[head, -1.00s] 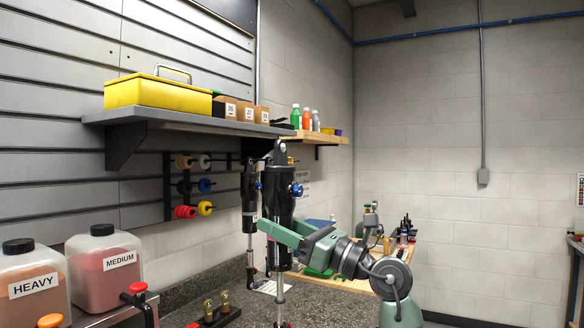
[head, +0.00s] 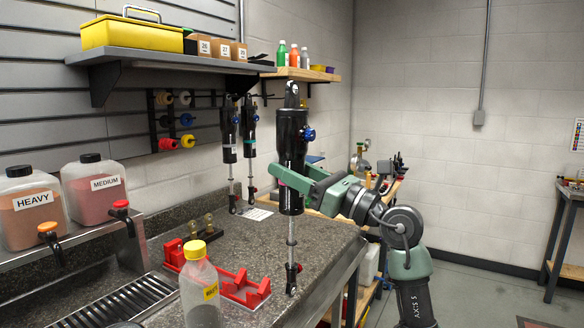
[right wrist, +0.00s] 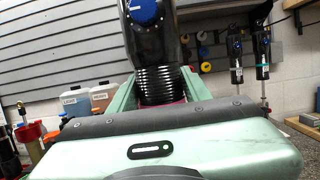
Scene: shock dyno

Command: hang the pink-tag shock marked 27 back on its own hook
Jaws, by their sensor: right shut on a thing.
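My right gripper (head: 293,180) is shut around the lower body of a black shock (head: 292,135) with a blue knob, holding it upright above the counter's right edge. A sliver of pink shows at the jaws; in the right wrist view a pink band shows on the shock (right wrist: 146,45) between the fingers. No number is readable on it. Two other black shocks, a left one (head: 229,140) and a right one (head: 249,130), hang under the shelf behind, left of the held shock. Their hooks are hard to make out. My left gripper is not in view.
A bottle (head: 199,290) and red stands (head: 243,288) occupy the near counter (head: 320,240). Jugs stand at left.

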